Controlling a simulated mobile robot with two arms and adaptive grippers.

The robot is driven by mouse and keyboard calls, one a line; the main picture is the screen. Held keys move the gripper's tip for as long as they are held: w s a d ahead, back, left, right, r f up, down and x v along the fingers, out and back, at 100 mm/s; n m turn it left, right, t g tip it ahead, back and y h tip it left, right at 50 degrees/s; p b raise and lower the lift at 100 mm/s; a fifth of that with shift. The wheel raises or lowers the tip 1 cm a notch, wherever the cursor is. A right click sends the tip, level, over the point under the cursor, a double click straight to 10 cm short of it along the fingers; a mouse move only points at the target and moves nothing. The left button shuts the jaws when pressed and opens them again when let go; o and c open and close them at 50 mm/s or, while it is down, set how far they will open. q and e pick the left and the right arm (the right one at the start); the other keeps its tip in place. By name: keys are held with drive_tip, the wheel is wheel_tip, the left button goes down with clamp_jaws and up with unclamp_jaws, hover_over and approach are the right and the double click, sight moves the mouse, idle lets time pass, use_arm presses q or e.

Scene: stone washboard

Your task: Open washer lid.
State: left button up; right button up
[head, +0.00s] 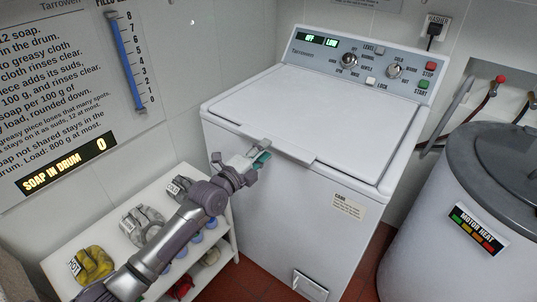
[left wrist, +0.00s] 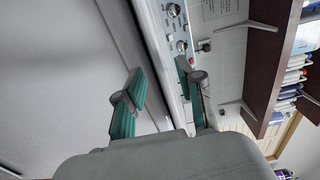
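The white washer (head: 275,215) stands in the middle of the head view. Its lid (head: 310,110) lies flat and closed on top, with a protruding lip (head: 285,150) along the front edge. My left gripper (head: 261,156) is at the left end of this lip, in front of the washer. In the left wrist view its two green-padded fingers (left wrist: 158,70) are apart, with nothing clearly held between them. A large grey surface of the washer (left wrist: 60,70) fills the left of that view. Whether a finger touches the lip I cannot tell. My right gripper is not in view.
The control panel (head: 365,62) rises behind the lid. A grey drum-shaped machine (head: 440,210) stands close on the right. A white shelf (head: 105,225) with labelled gloves stands at the left, under my left arm. The wall is close behind.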

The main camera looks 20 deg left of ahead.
use_arm(q)
drive_tip(key=x, duration=0.2)
drive_tip(key=shift+w+b, duration=0.25)
drive_tip(key=shift+b, duration=0.1)
clamp_jaws()
